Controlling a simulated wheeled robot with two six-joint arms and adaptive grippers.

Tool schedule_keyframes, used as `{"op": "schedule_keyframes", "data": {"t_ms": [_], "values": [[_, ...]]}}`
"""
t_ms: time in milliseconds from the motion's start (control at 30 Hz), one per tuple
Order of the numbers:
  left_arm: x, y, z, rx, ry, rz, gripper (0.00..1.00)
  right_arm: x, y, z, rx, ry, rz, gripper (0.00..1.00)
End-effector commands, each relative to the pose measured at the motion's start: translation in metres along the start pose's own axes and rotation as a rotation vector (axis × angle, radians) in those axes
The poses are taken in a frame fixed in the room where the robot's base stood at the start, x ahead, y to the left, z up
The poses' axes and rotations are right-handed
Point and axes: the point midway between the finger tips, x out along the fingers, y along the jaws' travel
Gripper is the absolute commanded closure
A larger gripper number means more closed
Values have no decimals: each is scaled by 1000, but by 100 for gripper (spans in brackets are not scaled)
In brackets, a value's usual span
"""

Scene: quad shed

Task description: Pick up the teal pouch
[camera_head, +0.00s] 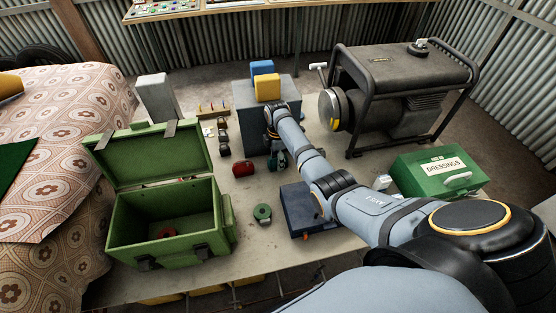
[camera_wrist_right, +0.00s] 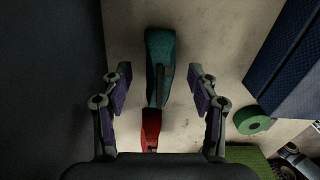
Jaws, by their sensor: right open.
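The teal pouch (camera_wrist_right: 159,48) lies on the pale table in the right wrist view, long and narrow, ahead of and partly between my right gripper's fingers. My left gripper is not in view.
A grey block (camera_head: 244,118) stands close beside the gripper. A red pouch (camera_head: 243,168) lies nearby. A green tape roll (camera_head: 262,213), a dark blue box (camera_head: 293,206), an open green case (camera_head: 120,216) and a generator (camera_head: 400,85) stand around.

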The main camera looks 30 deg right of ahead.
Motion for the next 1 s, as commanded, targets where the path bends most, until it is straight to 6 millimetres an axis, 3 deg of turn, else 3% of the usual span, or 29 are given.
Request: {"op": "schedule_keyframes", "data": {"t_ms": [267, 700, 1000], "values": [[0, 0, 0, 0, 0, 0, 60, 6, 0, 0, -1, 0, 1, 40], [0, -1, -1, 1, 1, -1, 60, 6, 0, 0, -1, 0, 1, 98], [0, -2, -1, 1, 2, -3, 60, 3, 0, 0, -1, 1, 2, 99]]}}
